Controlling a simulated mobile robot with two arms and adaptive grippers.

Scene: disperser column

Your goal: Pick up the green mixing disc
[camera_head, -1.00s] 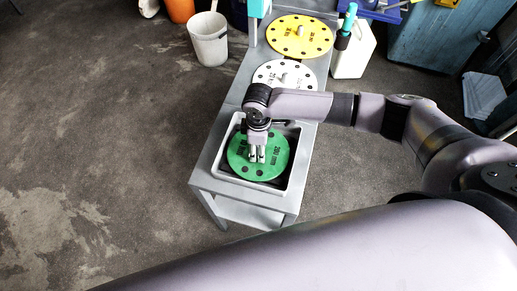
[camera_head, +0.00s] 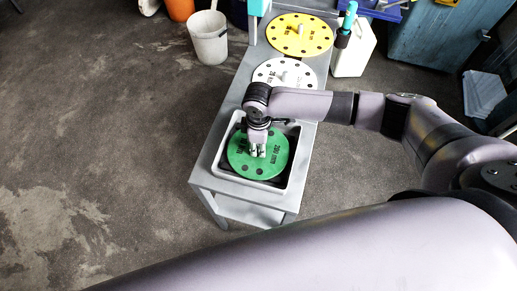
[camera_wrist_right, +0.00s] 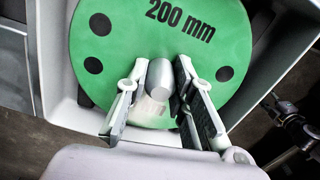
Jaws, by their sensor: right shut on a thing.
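The green mixing disc (camera_head: 243,160), marked "200 mm", lies in a light-rimmed tray (camera_head: 222,168) at the near end of a grey bench. My right gripper (camera_head: 257,153) is over the disc's middle, pointing down. In the right wrist view the green disc (camera_wrist_right: 130,55) fills the upper middle, with dark holes near its edge. The fingers of my right gripper (camera_wrist_right: 160,100) are shut on the disc's pale central knob (camera_wrist_right: 158,78). Whether the disc touches the tray floor, I cannot tell. My left gripper is not in view.
A white disc (camera_head: 270,71) and a yellow disc (camera_head: 285,37) lie farther back on the bench (camera_head: 233,100). A white canister (camera_head: 352,58) stands to its right, and a white bucket (camera_head: 208,45) on the floor to its left. The floor at left is clear.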

